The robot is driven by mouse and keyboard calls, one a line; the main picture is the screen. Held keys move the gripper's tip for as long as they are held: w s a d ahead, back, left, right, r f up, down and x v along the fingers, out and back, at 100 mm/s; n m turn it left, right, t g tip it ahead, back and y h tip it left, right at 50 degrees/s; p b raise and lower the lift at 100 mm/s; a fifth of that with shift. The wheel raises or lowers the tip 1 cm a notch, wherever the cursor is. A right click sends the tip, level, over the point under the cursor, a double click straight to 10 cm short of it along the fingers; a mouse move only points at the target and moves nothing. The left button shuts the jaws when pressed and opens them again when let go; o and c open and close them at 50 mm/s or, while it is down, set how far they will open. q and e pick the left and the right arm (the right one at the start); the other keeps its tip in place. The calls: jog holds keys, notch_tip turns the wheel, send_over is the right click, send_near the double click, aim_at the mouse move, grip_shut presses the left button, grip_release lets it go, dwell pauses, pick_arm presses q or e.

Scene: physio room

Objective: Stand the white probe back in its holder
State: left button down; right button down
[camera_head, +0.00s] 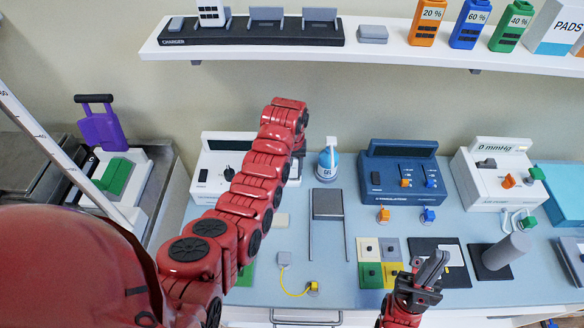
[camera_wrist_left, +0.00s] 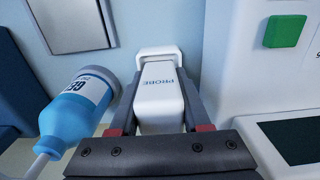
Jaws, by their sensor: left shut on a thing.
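My left arm reaches over to the white machine (camera_head: 212,172) at the back left. In the head view its gripper is hidden behind the arm. In the left wrist view my left gripper (camera_wrist_left: 158,84) is shut on the white probe (camera_wrist_left: 158,95), which has a grey PROBE label and a wider white end away from the jaws. The probe is between the blue gel bottle (camera_wrist_left: 78,108) and the white machine's side (camera_wrist_left: 235,70). I cannot make out the holder for certain. My right gripper (camera_head: 432,268) is at the front right, apart from the probe; its jaw gap is unclear.
The gel bottle (camera_head: 328,166) stands close right of my left arm. A grey frame (camera_head: 328,205) is in front of it. A blue machine (camera_head: 402,178) and a white pump unit (camera_head: 497,178) stand further right. A white shelf (camera_head: 440,55) runs above.

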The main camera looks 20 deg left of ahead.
pick_arm(q)
jog(key=shift+f, duration=0.35)
jog(key=shift+r, duration=0.25)
jog(key=shift+r, duration=0.55)
jog(key=shift+b, duration=0.6)
dwell(1.2)
jog(key=shift+f+b, duration=0.55)
jog(key=shift+f, duration=0.25)
dwell(0.5)
jog(key=shift+r, duration=0.2)
jog(key=shift+r+p, duration=0.4)
jog(key=shift+r, duration=1.4)
jog(key=shift+r+p, duration=1)
jog(key=shift+r, duration=0.05)
jog(key=shift+f, duration=0.1)
